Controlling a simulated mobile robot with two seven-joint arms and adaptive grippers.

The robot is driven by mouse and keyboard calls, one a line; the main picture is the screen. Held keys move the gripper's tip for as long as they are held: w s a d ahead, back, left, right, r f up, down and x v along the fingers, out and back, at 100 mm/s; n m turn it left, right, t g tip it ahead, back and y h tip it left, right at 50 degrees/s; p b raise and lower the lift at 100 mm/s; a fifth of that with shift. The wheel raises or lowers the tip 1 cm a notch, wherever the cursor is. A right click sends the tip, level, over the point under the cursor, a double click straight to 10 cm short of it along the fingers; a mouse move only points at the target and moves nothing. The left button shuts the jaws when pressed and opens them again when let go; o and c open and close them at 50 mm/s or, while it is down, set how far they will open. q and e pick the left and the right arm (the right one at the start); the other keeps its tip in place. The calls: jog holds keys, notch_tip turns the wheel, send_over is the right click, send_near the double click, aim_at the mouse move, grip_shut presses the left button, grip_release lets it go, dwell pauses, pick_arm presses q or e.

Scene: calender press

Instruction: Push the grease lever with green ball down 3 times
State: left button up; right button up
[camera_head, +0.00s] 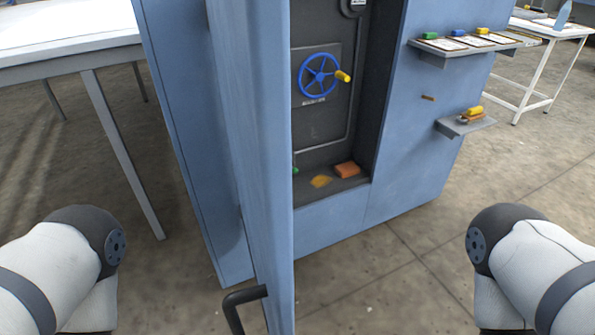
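A small bit of green (295,170) shows low in the cabinet opening, right at the edge of the blue door (262,150). It may be the green ball of the grease lever, but the door hides most of it. I cannot make out the lever arm. Both my arms show at the lower left and lower right, well apart from the cabinet. Neither of my grippers is in view.
The open door with a black handle (236,302) stands in front of the cabinet's left side. Inside are a blue handwheel (319,75) with a yellow knob and an orange-brown block (347,170). Shelves (445,50) jut out at right. A white table (60,45) stands left.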

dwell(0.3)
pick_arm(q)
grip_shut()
